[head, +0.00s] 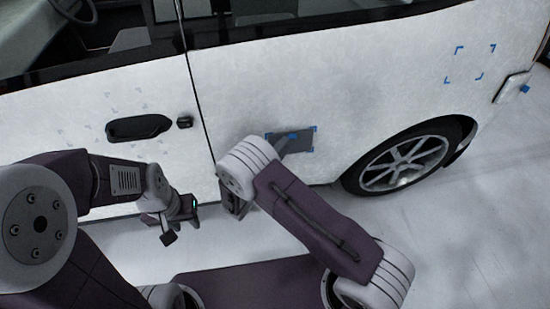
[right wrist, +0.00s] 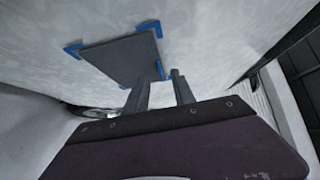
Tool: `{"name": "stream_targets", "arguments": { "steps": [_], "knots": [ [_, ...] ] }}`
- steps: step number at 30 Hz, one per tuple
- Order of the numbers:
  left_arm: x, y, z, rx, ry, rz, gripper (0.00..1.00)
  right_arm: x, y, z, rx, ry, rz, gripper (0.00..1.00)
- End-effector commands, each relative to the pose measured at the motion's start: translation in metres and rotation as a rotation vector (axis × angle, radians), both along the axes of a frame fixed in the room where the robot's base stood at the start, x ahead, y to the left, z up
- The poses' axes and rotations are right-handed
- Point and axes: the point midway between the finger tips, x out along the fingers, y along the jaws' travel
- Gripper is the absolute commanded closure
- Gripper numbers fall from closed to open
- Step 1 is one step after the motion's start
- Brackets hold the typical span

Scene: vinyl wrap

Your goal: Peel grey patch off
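The grey patch (head: 303,143) is flat on the white side of the vehicle, with blue marks at its corners. It also shows in the right wrist view (right wrist: 120,57), at upper left. My right gripper (right wrist: 161,75) is open with its two fingers apart. One fingertip overlaps the patch's lower edge in that view; whether it touches cannot be told. In the head view my right arm hides most of this gripper (head: 279,148). My left gripper (head: 181,222) hangs away from the vehicle, left of the patch; its finger opening is unclear.
The white vehicle panel (head: 330,75) has a door seam and a black handle (head: 138,128) to the left. Blue corner marks frame a bare area (head: 470,63) at upper right. A wheel (head: 405,163) is right of the patch. The pale floor (head: 480,230) is open at lower right.

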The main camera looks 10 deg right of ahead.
Motion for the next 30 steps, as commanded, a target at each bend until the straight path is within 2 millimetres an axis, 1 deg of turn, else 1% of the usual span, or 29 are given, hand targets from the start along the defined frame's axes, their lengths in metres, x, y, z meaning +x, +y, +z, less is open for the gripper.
{"name": "stream_targets", "arguments": {
  "steps": [1,3,6,10,16,17,18,19,20,30],
  "knots": [
    [0.0,0.0,-0.003,0.0,0.0,0.0,0.64,0.007,-0.007,-0.002,0.001,-0.001,-0.005,0.69],
    [0.0,0.0,-0.004,0.0,0.0,0.0,0.64,0.016,-0.015,-0.002,0.001,-0.002,-0.004,0.69],
    [0.0,0.0,-0.006,0.0,0.0,0.0,0.64,0.024,-0.021,-0.002,0.0,0.0,-0.002,0.69],
    [0.0,0.0,-0.006,0.0,0.0,0.0,0.64,0.029,-0.025,-0.002,0.0,0.0,-0.001,0.69],
    [0.0,0.0,-0.006,0.0,0.0,0.0,0.64,0.029,-0.025,-0.002,0.0,0.0,0.0,0.69],
    [0.0,0.0,-0.006,0.0,0.0,0.0,0.64,0.029,-0.025,-0.002,0.0,0.0,0.0,0.75],
    [0.0,0.0,-0.006,0.0,0.0,0.0,0.64,0.029,-0.025,-0.002,0.0,0.0,0.0,0.86],
    [0.0,0.0,-0.006,0.0,0.0,0.0,0.64,0.029,-0.025,-0.002,0.0,0.0,0.0,0.94],
    [0.0,0.0,-0.006,0.0,0.0,0.0,0.64,0.029,-0.025,-0.002,0.0,0.0,0.0,1.0],
    [0.0,0.0,-0.006,0.0,0.0,0.0,0.64,0.029,-0.025,-0.002,0.0,0.0,0.0,1.0]
  ]
}}
